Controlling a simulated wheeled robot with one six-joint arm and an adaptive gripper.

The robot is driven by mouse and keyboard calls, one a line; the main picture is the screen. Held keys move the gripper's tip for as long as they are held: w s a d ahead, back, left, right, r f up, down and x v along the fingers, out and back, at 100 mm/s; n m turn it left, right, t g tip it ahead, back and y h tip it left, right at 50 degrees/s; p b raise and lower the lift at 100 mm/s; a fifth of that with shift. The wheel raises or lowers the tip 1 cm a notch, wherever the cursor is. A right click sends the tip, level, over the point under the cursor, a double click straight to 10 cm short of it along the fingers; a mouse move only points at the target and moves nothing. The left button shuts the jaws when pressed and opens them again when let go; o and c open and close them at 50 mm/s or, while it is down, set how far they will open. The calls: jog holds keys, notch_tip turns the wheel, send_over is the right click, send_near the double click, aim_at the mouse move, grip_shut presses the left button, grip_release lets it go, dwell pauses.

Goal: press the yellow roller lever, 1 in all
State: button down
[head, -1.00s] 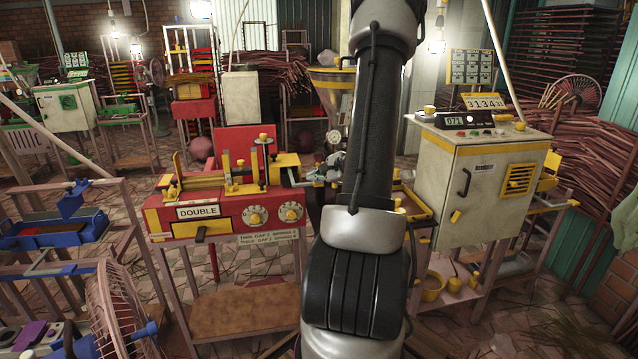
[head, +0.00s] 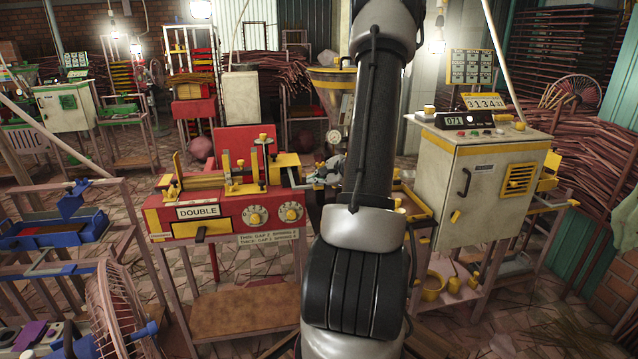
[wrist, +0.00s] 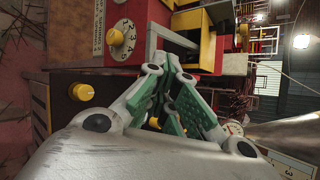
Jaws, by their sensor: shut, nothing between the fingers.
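The red extruder marked DOUBLE (head: 172,228) stands left of my arm, with yellow fittings along its top. A yellow block (head: 285,160) sits at its right end; it also shows in the wrist view (wrist: 186,50). I cannot tell for certain which yellow part is the roller lever. My gripper (head: 320,174) is just right of that block, partly hidden by my arm. In the wrist view my gripper (wrist: 168,68) is shut and empty, its green-padded fingers together, with the tips close to the yellow block. Whether they touch it is unclear.
A cream cabinet (head: 478,190) stands right of my arm. A metal fan (head: 112,305) and blue-trayed rack (head: 50,232) are at left. A funnel hopper (head: 331,88) is behind my arm.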

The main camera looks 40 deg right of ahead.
dwell(0.6)
jog(key=shift+s+a+r, duration=0.1)
jog(key=shift+s+r, duration=0.1)
jog(key=shift+r, duration=0.55)
jog(key=shift+s+a+r, duration=0.1)
jog(key=shift+s+r, duration=0.05)
jog(key=shift+r, duration=0.55)
jog(key=shift+r, duration=0.1)
jog(key=shift+s+a+r, duration=0.1)
jog(key=shift+s+r, duration=0.1)
jog(key=shift+r, duration=0.55)
jog(key=shift+s+a+r, duration=0.15)
jog(key=shift+s+r, duration=0.05)
jog(key=shift+r, duration=0.6)
jog(key=shift+s+a+r, duration=0.1)
jog(key=shift+s+r, duration=0.1)
jog(key=shift+r, duration=0.55)
